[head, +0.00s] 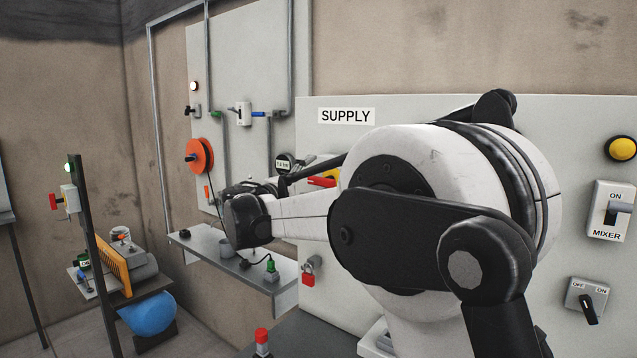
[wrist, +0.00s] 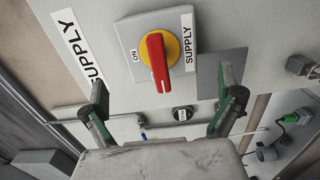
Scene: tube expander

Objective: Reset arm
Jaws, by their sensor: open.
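My gripper (wrist: 162,86) shows in the wrist view with its two green-and-black fingers spread wide and nothing between them. It faces a grey panel. A rotary supply switch (wrist: 158,62) with a red handle on a yellow disc is just above and between the fingertips, apart from them. In the head view my arm crosses the middle, bending left and back toward the panel. The supply switch shows there as a red and yellow patch (head: 323,180) partly hidden behind the arm. I cannot make out the fingers in the head view.
A shelf (head: 205,250) with a cup and plugs juts from the wall left of my arm. A red padlock (head: 308,278) hangs nearby. A mixer switch (head: 610,211) and an off/on knob (head: 588,300) are on the right. A blue tank (head: 148,314) stands at lower left.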

